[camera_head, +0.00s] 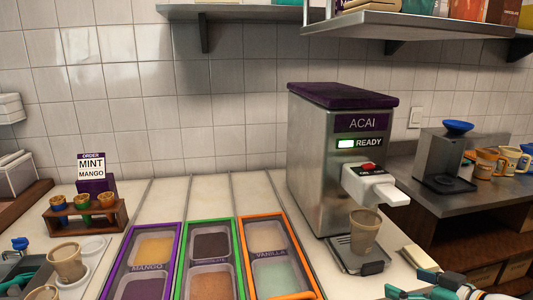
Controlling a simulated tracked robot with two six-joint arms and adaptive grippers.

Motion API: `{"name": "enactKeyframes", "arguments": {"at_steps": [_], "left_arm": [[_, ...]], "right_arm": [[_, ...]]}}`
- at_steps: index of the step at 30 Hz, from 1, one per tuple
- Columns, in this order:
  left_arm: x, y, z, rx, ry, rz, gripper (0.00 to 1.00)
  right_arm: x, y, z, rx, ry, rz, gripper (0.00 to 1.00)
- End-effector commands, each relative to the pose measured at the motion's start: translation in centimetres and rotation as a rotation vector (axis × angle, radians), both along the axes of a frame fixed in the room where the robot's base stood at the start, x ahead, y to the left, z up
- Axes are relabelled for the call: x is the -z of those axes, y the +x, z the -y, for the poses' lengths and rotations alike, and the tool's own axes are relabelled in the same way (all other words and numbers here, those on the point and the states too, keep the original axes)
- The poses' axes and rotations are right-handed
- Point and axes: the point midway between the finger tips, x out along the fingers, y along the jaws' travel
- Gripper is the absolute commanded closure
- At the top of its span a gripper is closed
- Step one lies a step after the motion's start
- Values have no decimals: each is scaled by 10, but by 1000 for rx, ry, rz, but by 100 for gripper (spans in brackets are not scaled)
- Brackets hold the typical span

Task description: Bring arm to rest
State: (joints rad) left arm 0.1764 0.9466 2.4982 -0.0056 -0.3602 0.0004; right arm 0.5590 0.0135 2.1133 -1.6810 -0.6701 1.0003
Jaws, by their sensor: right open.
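My right gripper (432,284) is at the bottom right corner, with its teal-tipped fingers apart and nothing visible between them. It is in front of the counter and below the acai machine's drip tray (345,256), apart from the cup. A beige cup (364,232) stands upright on that tray under the white spout of the acai machine (318,150), whose display reads READY.
Purple, green and orange framed topping bins (211,222) fill the counter's front middle. A cone rack (90,222), an order sign (91,166) and a beige cup (67,262) are at left. A folded cloth (417,257) lies near my right gripper. Mugs (487,162) stand on the right counter.

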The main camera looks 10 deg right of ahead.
Motion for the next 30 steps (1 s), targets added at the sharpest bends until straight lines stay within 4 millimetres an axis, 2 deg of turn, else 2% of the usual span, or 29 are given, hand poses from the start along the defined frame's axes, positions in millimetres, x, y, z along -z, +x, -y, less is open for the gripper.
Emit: {"name": "enactKeyframes", "arguments": {"at_steps": [8,11,14,17,18,20,21,25,27,30], "left_arm": [[-15,0,0,0,0,-1,60],[-21,0,0,0,0,-1,60],[-29,0,0,0,0,-1,60],[-38,0,0,0,0,-1,60],[-40,0,0,0,0,-1,60],[-44,0,0,0,0,-1,60],[-45,0,0,0,0,-1,60],[-48,0,0,0,0,-1,60],[-48,0,0,0,0,-1,60],[-47,0,0,0,0,-1,60]], "right_arm": [[60,19,-72,-90,185,-152,0],[93,22,-107,-93,280,-243,0],[138,15,-151,-76,379,-375,0],[196,-8,-197,-24,442,-550,0],[218,-23,-212,4,450,-625,0],[251,-49,-229,49,443,-735,0],[271,-68,-238,81,429,-809,0],[320,-134,-248,180,347,-1020,0],[336,-163,-244,228,298,-1104,0],[343,-186,-232,275,238,-1167,0]]}}
